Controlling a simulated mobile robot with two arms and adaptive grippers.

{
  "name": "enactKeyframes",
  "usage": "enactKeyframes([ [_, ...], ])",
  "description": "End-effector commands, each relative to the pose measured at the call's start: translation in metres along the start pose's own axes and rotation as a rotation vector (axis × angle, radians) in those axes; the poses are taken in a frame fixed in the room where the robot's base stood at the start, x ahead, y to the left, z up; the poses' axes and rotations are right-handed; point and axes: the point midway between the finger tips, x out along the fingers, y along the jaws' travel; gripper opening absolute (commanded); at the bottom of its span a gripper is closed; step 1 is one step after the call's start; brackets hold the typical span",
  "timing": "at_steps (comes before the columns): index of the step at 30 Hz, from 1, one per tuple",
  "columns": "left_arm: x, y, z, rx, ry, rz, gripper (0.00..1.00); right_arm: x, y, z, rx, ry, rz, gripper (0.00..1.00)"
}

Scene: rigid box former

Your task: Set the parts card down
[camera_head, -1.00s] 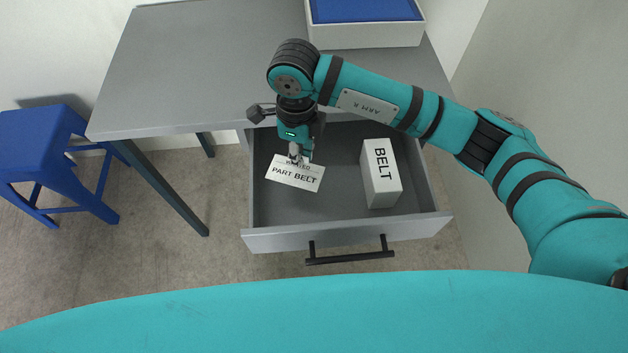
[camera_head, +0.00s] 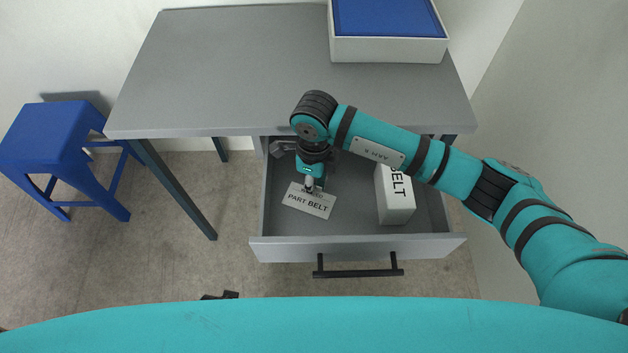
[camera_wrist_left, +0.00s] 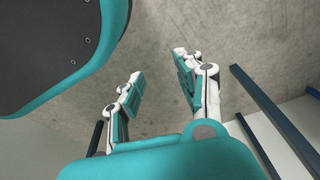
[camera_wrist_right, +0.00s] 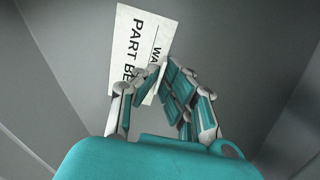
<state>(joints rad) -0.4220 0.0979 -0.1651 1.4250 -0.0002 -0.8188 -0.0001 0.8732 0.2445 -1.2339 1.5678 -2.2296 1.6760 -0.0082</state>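The parts card (camera_head: 309,204) is a white card with "PART BELT" printed on it. It is low inside the open drawer (camera_head: 355,248), on its left side. My right gripper (camera_head: 309,188) points down at the card's far edge. In the right wrist view, the fingertips (camera_wrist_right: 162,70) close together on the edge of the card (camera_wrist_right: 130,45) and hide part of its top line. I cannot tell whether the card touches the drawer floor. My left gripper (camera_wrist_left: 155,78) is open and empty above the floor, away from the drawer.
A white box (camera_head: 396,200) marked "BELT" stands in the drawer to the right of the card. The grey desk (camera_head: 230,70) holds a white tray with a blue inside (camera_head: 388,50). A blue stool (camera_head: 50,140) stands at the left. The drawer handle (camera_head: 358,272) sticks out in front.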

Motion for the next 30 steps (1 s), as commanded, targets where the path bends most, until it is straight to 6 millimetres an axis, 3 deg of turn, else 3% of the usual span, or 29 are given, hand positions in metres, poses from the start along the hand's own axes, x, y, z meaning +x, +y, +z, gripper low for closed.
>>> enactKeyframes([
  [1, -0.002, 0.0, -0.002, 0.0, 0.001, 0.0, 0.36, 0.0, 0.0, 0.0, 0.0, 0.0, 0.0, 0.08],
  [6, -0.005, 0.0, -0.008, 0.0, 0.017, -0.001, 0.36, 0.0, 0.0, 0.0, 0.001, 0.0, 0.0, 0.29],
  [17, -0.006, -0.001, -0.007, -0.001, 0.019, -0.001, 0.36, -0.003, 0.0, 0.0, 0.001, 0.0, 0.0, 0.29],
  [30, 0.013, 0.001, 0.019, 0.006, -0.005, 0.001, 0.36, -0.091, -0.001, 0.001, 0.0, -0.002, -0.004, 0.29],
])
